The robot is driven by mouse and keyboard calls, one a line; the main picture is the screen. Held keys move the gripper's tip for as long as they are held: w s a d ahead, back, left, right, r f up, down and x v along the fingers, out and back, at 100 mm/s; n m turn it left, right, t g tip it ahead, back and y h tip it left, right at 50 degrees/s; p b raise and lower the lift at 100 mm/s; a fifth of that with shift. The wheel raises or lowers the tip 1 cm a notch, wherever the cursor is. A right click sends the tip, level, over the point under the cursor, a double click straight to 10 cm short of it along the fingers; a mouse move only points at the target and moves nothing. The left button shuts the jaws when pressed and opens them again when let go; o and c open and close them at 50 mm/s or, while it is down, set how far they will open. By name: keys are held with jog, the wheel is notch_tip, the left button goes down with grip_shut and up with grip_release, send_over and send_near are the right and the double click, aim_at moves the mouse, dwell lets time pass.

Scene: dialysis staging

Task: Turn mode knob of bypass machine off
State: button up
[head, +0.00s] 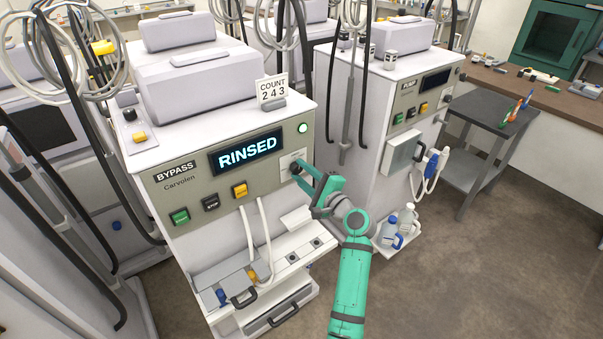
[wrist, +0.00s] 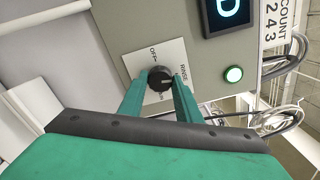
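The bypass machine (head: 228,196), labelled BYPASS, stands at centre left in the head view; its display (head: 247,151) reads RINSED. Its black mode knob (wrist: 160,79) sits on a white label plate (wrist: 138,62) in the wrist view. OFF is printed toward the upper left and RINSE to the right; a third label below is mostly hidden. The knob's pointer is too small to read surely. My gripper (wrist: 160,88) has one green finger on each side of the knob, apparently touching it. In the head view my gripper (head: 300,170) reaches the panel's right side.
A round green light (head: 303,128) glows above the knob. Green, black and yellow buttons (head: 240,190) line the panel's lower left. A second machine (head: 408,115) stands to the right, with bottles (head: 390,231) at its base. Open floor lies at the lower right.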

jog(key=c, duration=0.4)
jog(key=shift+c, duration=0.2)
jog(key=shift+d, duration=0.1)
